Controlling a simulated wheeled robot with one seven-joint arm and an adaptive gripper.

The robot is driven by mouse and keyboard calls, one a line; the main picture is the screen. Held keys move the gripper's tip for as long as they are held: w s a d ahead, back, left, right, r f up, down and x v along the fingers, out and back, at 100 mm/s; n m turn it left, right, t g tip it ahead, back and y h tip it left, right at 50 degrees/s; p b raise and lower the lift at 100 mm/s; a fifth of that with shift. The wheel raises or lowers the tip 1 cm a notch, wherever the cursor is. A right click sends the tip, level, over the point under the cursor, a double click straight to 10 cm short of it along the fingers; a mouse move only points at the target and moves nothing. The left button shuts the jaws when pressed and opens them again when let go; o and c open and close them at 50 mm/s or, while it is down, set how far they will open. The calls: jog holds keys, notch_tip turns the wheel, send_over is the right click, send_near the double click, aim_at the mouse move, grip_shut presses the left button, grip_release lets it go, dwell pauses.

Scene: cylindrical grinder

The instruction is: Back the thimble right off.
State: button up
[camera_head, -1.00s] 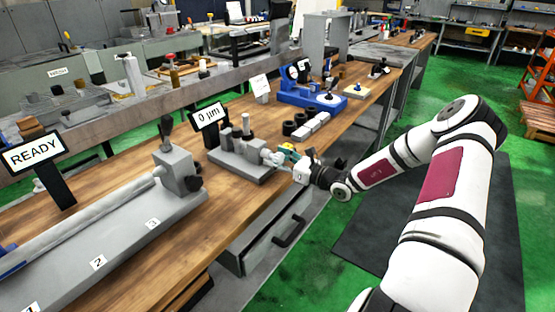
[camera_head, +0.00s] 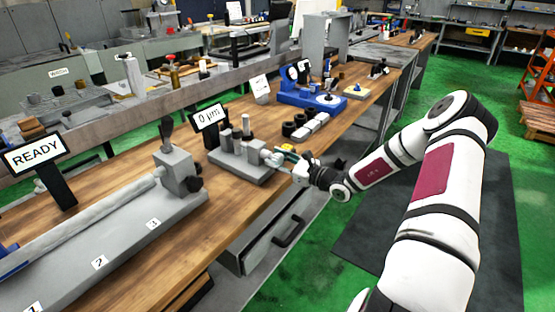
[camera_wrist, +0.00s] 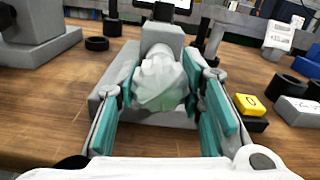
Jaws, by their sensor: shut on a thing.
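The thimble (camera_wrist: 159,82) is a pale, faceted knob on the near end of a grey gauge block (camera_wrist: 106,97) on the bench. In the wrist view my gripper (camera_wrist: 165,95) has its teal-padded fingers on either side of the thimble and is shut on it. In the head view my gripper (camera_head: 287,158) reaches the grey gauge block (camera_head: 243,160) from the right, and its fingers partly hide the thimble. A small display (camera_head: 209,116) behind the block reads "0 µm".
A yellow block (camera_wrist: 250,105) and grey blocks (camera_wrist: 299,110) lie right of my gripper. Black rings (camera_head: 299,130) and a blue instrument (camera_head: 312,98) stand farther along the bench. A long grey fixture (camera_head: 110,240) with a "READY" sign (camera_head: 38,153) is at left.

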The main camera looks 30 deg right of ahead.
jog(key=n, duration=0.3)
jog(key=shift+n, duration=0.4)
jog(key=n, duration=0.3)
jog(key=shift+p, duration=0.3)
jog(key=n, duration=0.4)
jog(key=n+b, duration=0.1)
jog(key=n, duration=0.2)
jog(key=shift+f+n, duration=0.1)
jog(key=shift+n, duration=0.3)
jog(key=n+b, duration=0.2)
jog(key=n, duration=0.1)
jog(key=shift+n, duration=0.3)
jog(key=n+b, duration=0.3)
jog(key=shift+f+n, duration=0.1)
jog(key=shift+n, duration=0.2)
jog(key=n+b, duration=0.3)
jog(key=b, duration=0.2)
jog(key=shift+n, duration=0.4)
jog(key=n+b, duration=0.1)
jog(key=b, duration=0.1)
jog(key=shift+n+b, duration=0.3)
